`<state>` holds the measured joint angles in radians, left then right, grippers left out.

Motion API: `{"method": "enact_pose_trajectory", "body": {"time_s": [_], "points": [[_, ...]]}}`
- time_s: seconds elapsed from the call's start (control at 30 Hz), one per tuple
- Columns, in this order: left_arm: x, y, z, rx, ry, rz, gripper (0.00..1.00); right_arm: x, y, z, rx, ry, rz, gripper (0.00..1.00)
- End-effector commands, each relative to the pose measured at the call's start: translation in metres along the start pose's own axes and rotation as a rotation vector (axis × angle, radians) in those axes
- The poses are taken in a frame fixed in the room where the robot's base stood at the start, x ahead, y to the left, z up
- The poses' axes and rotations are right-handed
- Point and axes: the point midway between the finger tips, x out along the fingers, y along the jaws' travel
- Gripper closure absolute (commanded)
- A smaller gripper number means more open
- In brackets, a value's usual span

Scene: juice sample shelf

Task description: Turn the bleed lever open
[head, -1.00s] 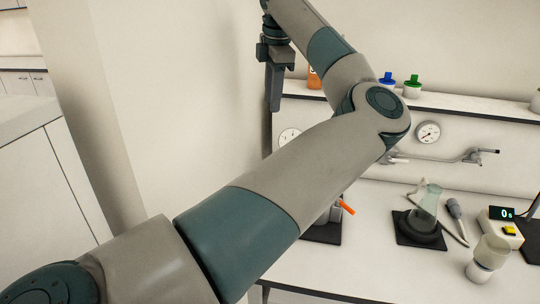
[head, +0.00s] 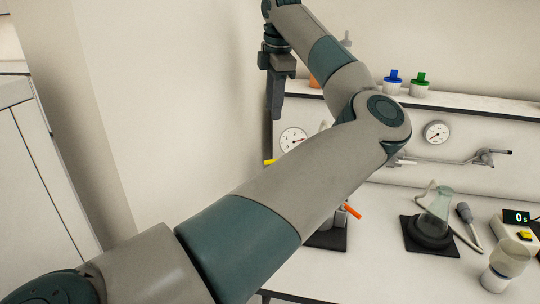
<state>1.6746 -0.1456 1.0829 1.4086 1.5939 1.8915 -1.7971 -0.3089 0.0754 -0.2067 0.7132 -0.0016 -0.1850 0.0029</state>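My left arm crosses the view, and my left gripper (head: 276,105) hangs fingers-down in front of the wall at the upper middle. It is seen edge-on, so its opening does not show, and no object shows in it. A yellow piece (head: 268,161) peeks out below the gripper, beside a dial gauge (head: 293,140). An orange lever (head: 352,210) sticks out from behind my forearm above a black base (head: 330,236). I cannot tell which of these is the bleed lever. My arm hides much of the area between them. My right gripper is not in view.
A shelf (head: 470,103) holds a blue-capped jar (head: 393,86) and a green-capped jar (head: 419,88). Below it are a second gauge (head: 437,133) and a pipe (head: 450,160). A glass flask (head: 436,215), a timer (head: 514,223) and a cup (head: 505,268) stand on the bench.

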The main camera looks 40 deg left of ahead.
Motion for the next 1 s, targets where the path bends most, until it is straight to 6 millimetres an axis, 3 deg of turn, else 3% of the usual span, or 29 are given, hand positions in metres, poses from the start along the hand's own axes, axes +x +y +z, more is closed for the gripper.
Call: {"method": "enact_pose_trajectory", "body": {"time_s": [0.27,0.47,0.7,1.0], "points": [[0.011,0.000,0.000,0.000,0.002,-0.002,0.71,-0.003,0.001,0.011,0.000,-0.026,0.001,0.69],[0.032,0.000,-0.001,-0.001,0.003,-0.002,0.71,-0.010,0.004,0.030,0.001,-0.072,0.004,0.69],[0.074,0.000,0.000,0.000,0.004,-0.004,0.71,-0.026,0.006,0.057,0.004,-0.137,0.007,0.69],[0.128,0.000,-0.001,0.001,0.003,-0.003,0.71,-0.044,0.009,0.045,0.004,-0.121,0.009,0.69]]}}
